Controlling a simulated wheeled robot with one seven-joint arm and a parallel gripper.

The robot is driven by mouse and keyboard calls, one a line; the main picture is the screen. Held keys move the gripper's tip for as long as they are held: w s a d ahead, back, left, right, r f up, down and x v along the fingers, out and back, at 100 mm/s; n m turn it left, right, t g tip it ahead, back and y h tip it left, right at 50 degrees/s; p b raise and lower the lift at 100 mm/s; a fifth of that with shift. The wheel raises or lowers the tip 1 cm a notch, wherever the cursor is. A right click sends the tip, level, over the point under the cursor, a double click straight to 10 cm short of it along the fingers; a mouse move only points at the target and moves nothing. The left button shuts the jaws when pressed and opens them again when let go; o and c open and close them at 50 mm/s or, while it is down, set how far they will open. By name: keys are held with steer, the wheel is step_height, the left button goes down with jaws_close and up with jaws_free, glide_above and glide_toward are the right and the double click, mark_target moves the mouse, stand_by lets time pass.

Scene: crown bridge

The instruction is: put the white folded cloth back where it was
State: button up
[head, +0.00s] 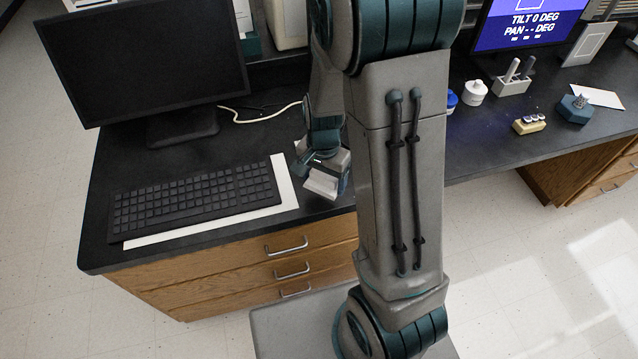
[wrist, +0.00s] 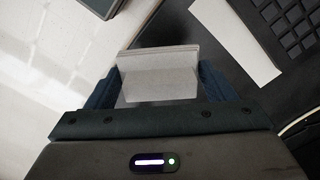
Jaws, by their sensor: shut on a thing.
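The white folded cloth (wrist: 160,76) is between the two fingers of my gripper (wrist: 158,88) in the wrist view, with a finger against each side. In the head view the cloth (head: 321,183) shows as a small pale block below my gripper (head: 322,172), at the front edge of the black desk, right of the keyboard. My gripper is shut on the cloth. I cannot tell whether the cloth touches the desk top. My arm hides part of the desk to the right of it.
A black keyboard (head: 195,199) lies on a white sheet (head: 285,190) just left of my gripper. A monitor (head: 145,55) stands behind it. On the right part of the desk are a white jar (head: 474,92), a pen holder (head: 512,84), a yellow block (head: 529,123) and a teal hexagonal object (head: 573,109).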

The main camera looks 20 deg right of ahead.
mark_target(319, 185)
steer(key=shift+w+a+f, duration=0.1)
steer(key=shift+w+f, duration=0.25)
steer(key=shift+w, duration=0.2)
steer(key=shift+w+a+f, duration=0.1)
steer(key=shift+w+f, duration=0.2)
steer(key=shift+w, duration=0.2)
steer(key=shift+f, duration=2)
steer(key=shift+f, duration=0.2)
steer(key=o, duration=1)
steer(key=shift+c, duration=0.2)
steer(key=shift+r, duration=0.1)
